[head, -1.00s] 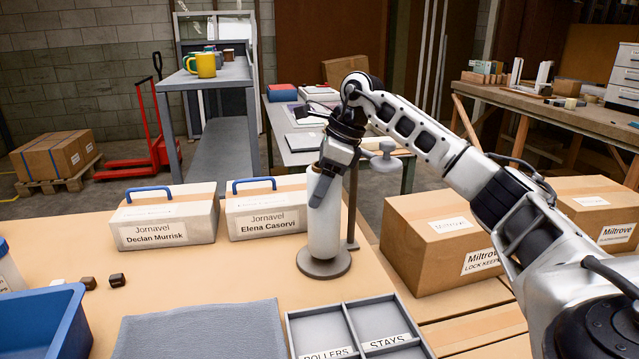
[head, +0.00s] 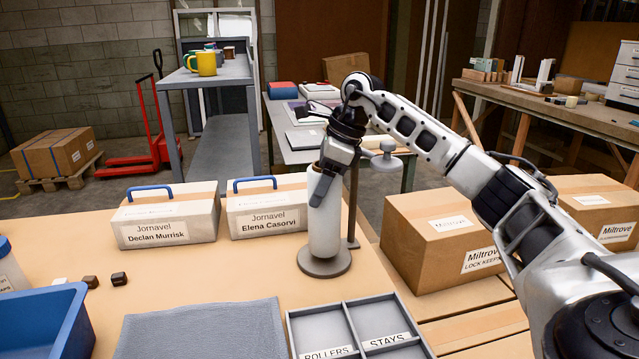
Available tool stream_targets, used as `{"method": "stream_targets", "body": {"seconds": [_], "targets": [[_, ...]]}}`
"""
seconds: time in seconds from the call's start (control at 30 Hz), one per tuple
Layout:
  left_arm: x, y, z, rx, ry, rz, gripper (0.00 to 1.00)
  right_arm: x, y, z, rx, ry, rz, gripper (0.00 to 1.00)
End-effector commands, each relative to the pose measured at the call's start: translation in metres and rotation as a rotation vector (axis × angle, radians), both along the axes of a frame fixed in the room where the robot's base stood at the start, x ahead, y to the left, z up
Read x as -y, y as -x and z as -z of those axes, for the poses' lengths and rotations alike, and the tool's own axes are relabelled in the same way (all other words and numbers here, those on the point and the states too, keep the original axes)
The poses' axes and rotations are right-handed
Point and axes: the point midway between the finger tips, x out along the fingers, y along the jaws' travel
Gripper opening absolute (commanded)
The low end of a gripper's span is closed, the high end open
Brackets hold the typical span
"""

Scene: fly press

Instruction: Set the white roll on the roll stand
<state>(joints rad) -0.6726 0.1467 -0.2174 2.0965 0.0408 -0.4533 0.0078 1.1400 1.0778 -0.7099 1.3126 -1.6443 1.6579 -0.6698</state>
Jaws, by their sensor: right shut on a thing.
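The white roll (head: 323,235) stands upright on the round grey base of the roll stand (head: 325,265), near the table's far right edge. The stand's thin upright post (head: 353,200) rises just right of the roll. My right gripper (head: 318,190) comes down from above and is shut on the upper part of the roll. A finger lies against the roll's outside. Whether a spindle runs inside the roll is hidden. My left gripper is not in view.
Two Jornavel boxes with blue handles (head: 165,218) (head: 268,208) stand left of the stand. A grey cloth (head: 205,330), a divided tray (head: 345,322) and a blue bin (head: 45,320) lie nearer. Miltrove cartons (head: 430,240) stand to the right.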

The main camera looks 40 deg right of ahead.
Motion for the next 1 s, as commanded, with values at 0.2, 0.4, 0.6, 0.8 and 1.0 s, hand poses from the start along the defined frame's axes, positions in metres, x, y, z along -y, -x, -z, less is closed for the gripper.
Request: {"method": "stream_targets", "body": {"seconds": [0.2,0.4,0.6,0.8,1.0], "targets": [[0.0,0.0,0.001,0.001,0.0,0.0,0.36,0.0,0.0,0.001,0.003,-0.001,0.001,0.0],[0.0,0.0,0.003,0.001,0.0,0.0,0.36,0.0,0.0,0.005,0.003,-0.001,0.001,0.0],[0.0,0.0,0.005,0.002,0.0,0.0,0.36,0.0,0.0,0.009,0.003,-0.001,0.001,0.0],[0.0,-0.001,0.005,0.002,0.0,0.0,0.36,0.0,0.0,0.01,0.003,-0.001,0.001,0.71],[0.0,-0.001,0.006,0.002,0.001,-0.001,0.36,0.0,0.0,0.013,-0.003,0.001,0.001,0.71]]}}
